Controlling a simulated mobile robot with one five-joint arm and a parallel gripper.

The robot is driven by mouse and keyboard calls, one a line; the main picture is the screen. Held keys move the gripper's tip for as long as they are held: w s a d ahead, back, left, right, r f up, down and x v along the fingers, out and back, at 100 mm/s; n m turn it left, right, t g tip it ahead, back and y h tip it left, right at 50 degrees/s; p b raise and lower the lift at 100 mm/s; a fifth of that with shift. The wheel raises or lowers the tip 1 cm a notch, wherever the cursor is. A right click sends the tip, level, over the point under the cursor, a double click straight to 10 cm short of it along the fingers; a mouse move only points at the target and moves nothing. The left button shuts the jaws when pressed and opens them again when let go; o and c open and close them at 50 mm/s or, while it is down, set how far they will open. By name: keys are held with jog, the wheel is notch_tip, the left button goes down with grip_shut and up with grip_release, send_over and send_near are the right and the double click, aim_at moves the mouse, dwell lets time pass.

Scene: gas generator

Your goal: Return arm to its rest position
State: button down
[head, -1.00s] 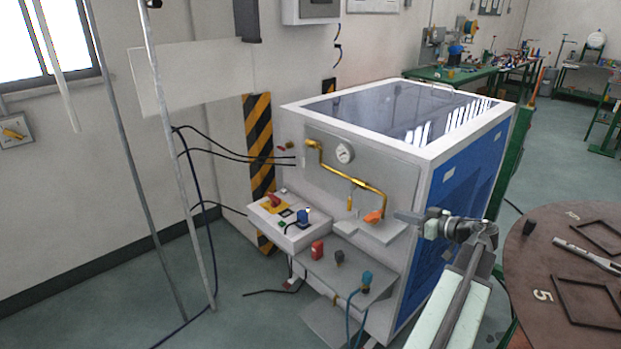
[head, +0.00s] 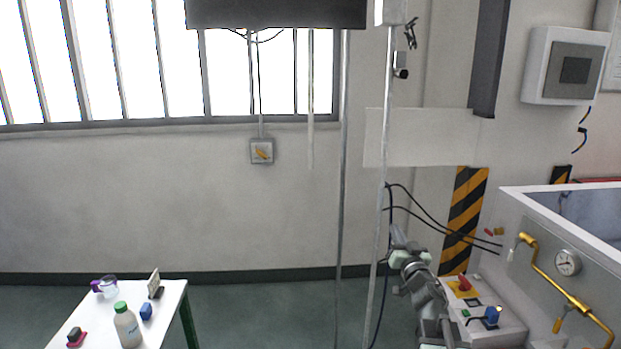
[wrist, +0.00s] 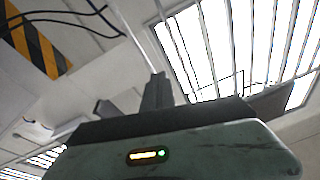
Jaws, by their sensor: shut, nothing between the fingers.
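My gripper (head: 397,238) stands raised at the end of my arm, in the lower right of the head view. It is left of the generator's control box and in front of the wall. The wrist camera looks up toward the window and ceiling. The gas generator (head: 562,232) is at the right edge of the head view, partly cut off, with a brass pipe and a round gauge. Its control box (head: 490,325) carries a red knob and a blue knob.
A small white table (head: 170,300) at the lower left holds a bottle (head: 126,326) and several small items. Thin metal poles (head: 381,170) stand close to my arm. Black cables hang between pole and generator. The floor between table and arm looks clear.

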jog(key=s+a+f+m+g+h, duration=0.25)
jog(key=s+f+g, duration=0.2)
jog(key=f, duration=0.55)
jog(key=s+a+f+m+g+h, duration=0.1)
jog(key=s+a+f+g+h, duration=0.15)
jog(key=f+g, duration=0.5)
jog(key=s+a+f+n+g+y, duration=0.1)
jog(key=s+f+g, duration=0.3)
jog(key=s, duration=0.5)
jog(key=s+a+f+n+g+y, duration=0.2)
jog(key=s+a+f+n+g, duration=0.2)
jog(key=s, duration=0.5)
notch_tip(320, 180, down, 2)
jog(key=shift+s+a+f, duration=0.1)
jog(key=shift+s+a, duration=0.1)
jog(key=shift+a, duration=0.15)
